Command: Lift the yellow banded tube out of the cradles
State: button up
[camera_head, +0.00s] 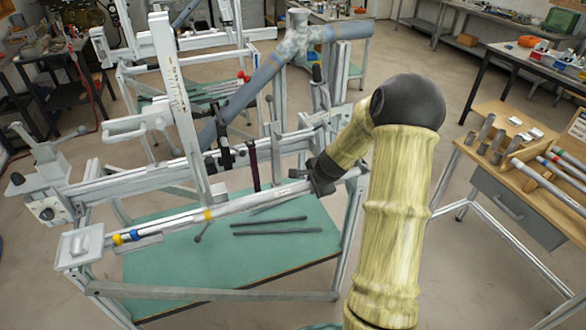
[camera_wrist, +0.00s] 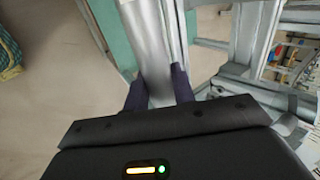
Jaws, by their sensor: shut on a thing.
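A long pale grey tube (camera_head: 250,203) with a yellow band (camera_head: 208,215) runs along the near side of the frame jig in the head view. My gripper (camera_head: 318,178) is at its right end. In the wrist view the two dark fingers of my gripper (camera_wrist: 159,90) are shut on either side of a pale grey tube (camera_wrist: 146,45), which runs away up the picture. No band shows on that part. I cannot tell whether the tube touches its cradles or is clear of them.
The jig's upright post (camera_head: 178,100) and blue-grey frame tube (camera_head: 245,97) stand behind the tube. Two dark rods lie on the green shelf (camera_head: 170,265) below. A wooden bench (camera_head: 490,160) with banded tubes in a rack is at the right. Open floor lies between.

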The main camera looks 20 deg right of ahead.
jog(key=shift+r+p, duration=3.5)
jog(key=shift+r, duration=1.3)
jog(key=s+r, duration=0.7)
jog(key=s, duration=0.1)
jog(key=shift+b, duration=0.4)
jog(key=shift+f, duration=0.15)
